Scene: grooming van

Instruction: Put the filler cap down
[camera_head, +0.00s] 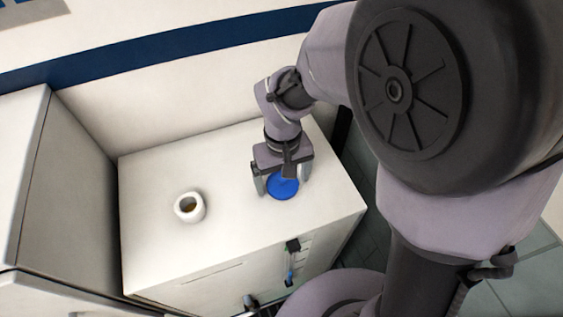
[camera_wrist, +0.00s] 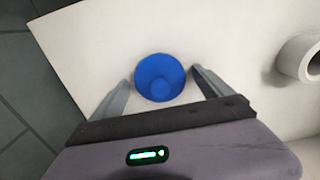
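The blue round filler cap (camera_head: 282,187) is over the right part of the white cabinet top, and appears to rest on it. In the wrist view the cap (camera_wrist: 160,78) looks like a shallow blue cup with a smaller circle inside. My gripper (camera_head: 281,184) points down at it, with one finger on each side. In the wrist view my gripper (camera_wrist: 161,75) has its fingers spread, and a narrow gap shows between each fingertip and the cap.
The white cabinet top (camera_head: 150,245) is mostly bare. A short white round neck (camera_head: 189,207) with a dark yellowish inside stands left of the cap; it also shows at the right of the wrist view (camera_wrist: 301,58). A tall white cabinet (camera_head: 70,190) stands at left, a wall behind.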

